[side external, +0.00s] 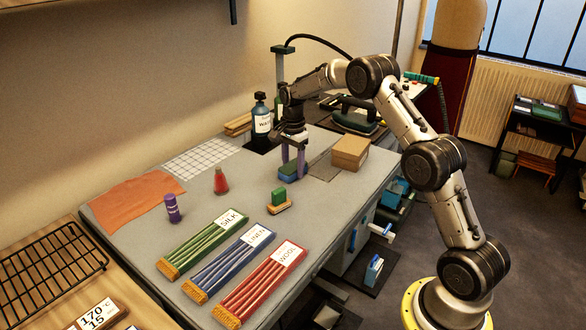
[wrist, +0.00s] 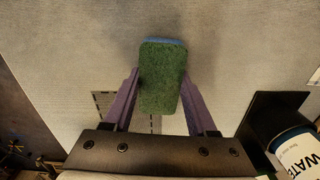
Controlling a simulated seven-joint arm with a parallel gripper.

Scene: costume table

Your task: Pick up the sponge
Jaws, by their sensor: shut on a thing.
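The sponge (side external: 292,174) is a block with a green rough top and a blue lower part. It is on or just above the grey table top, towards the back; I cannot tell whether it touches. In the wrist view the sponge (wrist: 163,75) lies lengthwise between the purple fingers. My gripper (side external: 293,165) points down, shut on the sponge, with one finger on each long side. In the wrist view my gripper (wrist: 160,82) shows both fingers along the sponge, and its near end reaches towards the palm.
A green-handled brush (side external: 278,202) stands close in front. A WATER bottle (side external: 261,120) is behind left, a cardboard box (side external: 351,153) to the right.

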